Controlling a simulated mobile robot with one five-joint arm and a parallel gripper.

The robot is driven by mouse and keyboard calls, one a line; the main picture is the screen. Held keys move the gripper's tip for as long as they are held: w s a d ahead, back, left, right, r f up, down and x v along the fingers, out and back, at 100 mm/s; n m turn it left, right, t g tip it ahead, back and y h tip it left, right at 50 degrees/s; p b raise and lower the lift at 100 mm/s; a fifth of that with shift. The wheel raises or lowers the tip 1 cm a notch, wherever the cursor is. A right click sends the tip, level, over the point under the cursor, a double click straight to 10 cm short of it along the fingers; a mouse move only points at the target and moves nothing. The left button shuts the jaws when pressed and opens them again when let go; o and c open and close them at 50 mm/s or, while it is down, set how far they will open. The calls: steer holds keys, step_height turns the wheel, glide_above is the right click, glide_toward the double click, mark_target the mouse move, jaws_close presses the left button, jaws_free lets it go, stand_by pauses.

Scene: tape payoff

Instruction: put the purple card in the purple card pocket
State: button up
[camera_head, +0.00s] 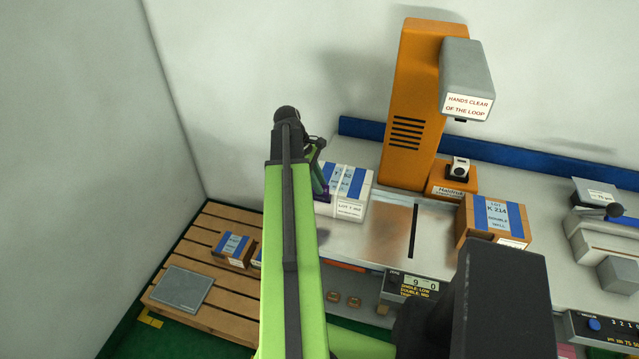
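My green arm reaches up through the middle of the view. My gripper (318,168) is at its far end, beside the left side of a white box with blue bands (350,186). The arm hides most of the gripper, and its fingers are too small to read as open or shut. A small dark purple patch (325,194) shows just below the gripper, against the white box's left end. I cannot tell whether it is the purple card or the pocket, or whether the gripper touches it. No other purple thing is visible.
An orange machine column (411,110) with a grey head (467,75) stands behind the metal bench (388,235). A brown box (493,221) sits to its right. A wooden pallet (222,295) with a grey slab (181,288) and small boxes lies at lower left.

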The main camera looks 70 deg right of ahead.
steer(key=p+v, duration=0.9)
steer(key=v, duration=0.2)
steer(key=shift+r+p, duration=0.2)
steer(key=shift+p, duration=0.2)
steer(key=shift+w, duration=0.15)
steer(key=w+a+f+t+h, duration=0.1)
steer(key=w+a+t, duration=0.1)
steer(key=w+a, duration=2.25)
steer(key=w+a+t, duration=0.1)
steer(key=w+a, duration=0.2)
steer(key=a, duration=1.3)
steer(key=w+a+t+y, duration=0.1)
steer(key=w+a, duration=0.2)
steer(key=a, duration=1.3)
steer(key=shift+a+f+m, duration=0.3)
steer(key=shift+a+f, duration=0.05)
steer(key=shift+f, duration=0.05)
